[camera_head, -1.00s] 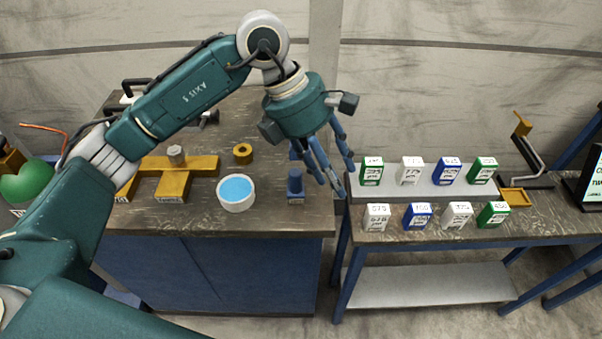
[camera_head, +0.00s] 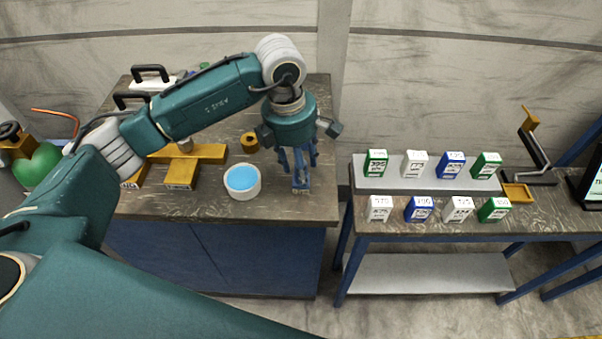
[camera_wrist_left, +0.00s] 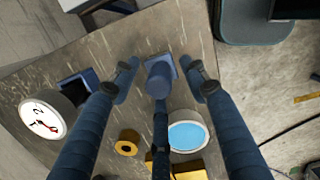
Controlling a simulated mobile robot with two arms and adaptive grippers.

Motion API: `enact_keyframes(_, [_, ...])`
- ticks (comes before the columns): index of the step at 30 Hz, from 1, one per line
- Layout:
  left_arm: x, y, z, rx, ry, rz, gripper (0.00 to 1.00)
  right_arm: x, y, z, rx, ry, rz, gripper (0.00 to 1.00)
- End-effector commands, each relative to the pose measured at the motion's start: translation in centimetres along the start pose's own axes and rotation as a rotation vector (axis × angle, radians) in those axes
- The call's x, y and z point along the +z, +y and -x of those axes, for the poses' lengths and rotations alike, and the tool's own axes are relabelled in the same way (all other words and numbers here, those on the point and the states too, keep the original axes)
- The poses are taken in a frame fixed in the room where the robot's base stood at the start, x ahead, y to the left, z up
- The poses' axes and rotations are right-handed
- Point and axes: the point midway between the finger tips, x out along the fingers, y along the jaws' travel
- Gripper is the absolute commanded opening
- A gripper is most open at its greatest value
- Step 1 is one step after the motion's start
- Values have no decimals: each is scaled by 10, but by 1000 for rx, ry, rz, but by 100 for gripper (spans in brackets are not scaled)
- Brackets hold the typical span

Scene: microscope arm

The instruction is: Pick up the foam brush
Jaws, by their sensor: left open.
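A dark blue upright cylinder on a square blue base (camera_wrist_left: 158,76) stands on the left bench, between my left gripper's fingers in the left wrist view. It may be the foam brush in a holder; I cannot tell for sure. In the head view the labelled base (camera_head: 301,187) shows below the fingers, which hide most of the piece. My left gripper (camera_head: 299,168) is open and points down over it. In the wrist view its fingers (camera_wrist_left: 162,85) are spread around the cylinder, with a gap to each side. My right gripper is not in view.
A white bowl of blue liquid (camera_head: 242,182) stands close left of the gripper. A yellow ring (camera_head: 249,142) and a yellow stand (camera_head: 208,152) lie beyond. A round gauge (camera_wrist_left: 46,118) shows in the wrist view. Several small boxes (camera_head: 421,209) stand on the right table.

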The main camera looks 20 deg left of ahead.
Motion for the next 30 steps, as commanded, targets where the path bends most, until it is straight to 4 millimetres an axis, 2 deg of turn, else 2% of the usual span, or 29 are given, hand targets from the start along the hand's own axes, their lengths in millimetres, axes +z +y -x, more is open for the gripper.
enact_keyframes(4, [0,0,-11,0,0,0,45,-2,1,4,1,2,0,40])
enact_keyframes(11, [0,0,-13,1,-1,0,43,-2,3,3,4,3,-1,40])
enact_keyframes(15, [0,0,-12,1,-1,0,15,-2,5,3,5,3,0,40])
enact_keyframes(18, [0,0,-12,0,-1,0,0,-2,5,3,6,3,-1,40])
enact_keyframes(30, [1,1,-10,1,-2,0,0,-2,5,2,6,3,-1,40])
